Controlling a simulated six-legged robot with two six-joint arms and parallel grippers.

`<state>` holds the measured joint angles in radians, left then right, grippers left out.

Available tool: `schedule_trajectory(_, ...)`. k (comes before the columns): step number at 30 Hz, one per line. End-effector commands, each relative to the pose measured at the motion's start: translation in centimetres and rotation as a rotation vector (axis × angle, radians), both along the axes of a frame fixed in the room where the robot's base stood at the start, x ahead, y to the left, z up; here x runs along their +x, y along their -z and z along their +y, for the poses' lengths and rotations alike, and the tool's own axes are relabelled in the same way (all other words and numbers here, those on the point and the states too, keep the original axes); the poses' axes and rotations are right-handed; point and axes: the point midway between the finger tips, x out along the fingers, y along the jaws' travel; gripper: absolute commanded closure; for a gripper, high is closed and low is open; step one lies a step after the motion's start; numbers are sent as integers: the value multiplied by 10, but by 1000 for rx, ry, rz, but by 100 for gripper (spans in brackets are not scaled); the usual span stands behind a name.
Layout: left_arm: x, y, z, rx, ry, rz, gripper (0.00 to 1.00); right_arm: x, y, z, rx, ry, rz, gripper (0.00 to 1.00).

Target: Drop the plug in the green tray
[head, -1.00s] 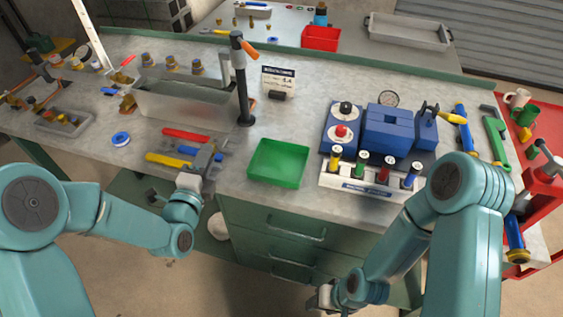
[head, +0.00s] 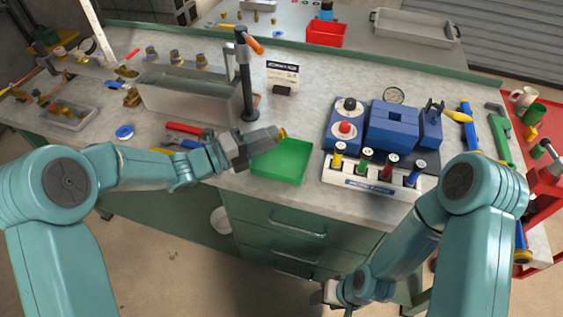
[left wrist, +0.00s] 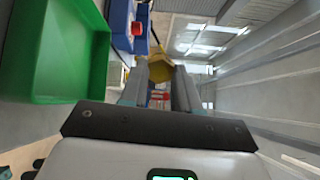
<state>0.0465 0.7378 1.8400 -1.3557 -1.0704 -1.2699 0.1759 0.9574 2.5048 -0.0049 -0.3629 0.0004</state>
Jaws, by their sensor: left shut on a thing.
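The green tray (head: 281,178) lies on the workbench near its front edge, and no object shows inside it. My left gripper (head: 266,137) is at the tray's upper left side, pointing right. It is shut on the plug (head: 283,133), a small yellow brass piece whose end sticks out past the fingertips. In the left wrist view the plug (left wrist: 168,72) shows between the two grey fingers, and the green tray (left wrist: 62,52) is at the left. My right gripper (head: 328,292) is low in front of the bench; its fingers are too unclear to judge.
A black post (head: 244,75) with an orange handle stands behind my left gripper. A metal tank (head: 190,97) is at the left. A blue fixture (head: 388,130) with coloured plugs stands right of the tray. Red-handled pliers (head: 185,129) lie left.

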Motion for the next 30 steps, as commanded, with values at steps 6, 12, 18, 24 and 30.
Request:
schedule_trajectory(6,1,26,-1,0,0,0,100,0,10,0,0,0,0,48)
schedule_trajectory(12,1,28,0,0,0,-1,100,0,10,0,0,0,0,48)
schedule_trajectory(18,1,28,-1,0,0,-1,40,0,10,0,0,0,0,48)
schedule_trajectory(24,1,28,-1,-1,0,0,40,0,10,0,0,0,0,48)
schedule_trajectory(30,-3,29,10,0,-4,0,40,0,13,0,0,0,0,48)
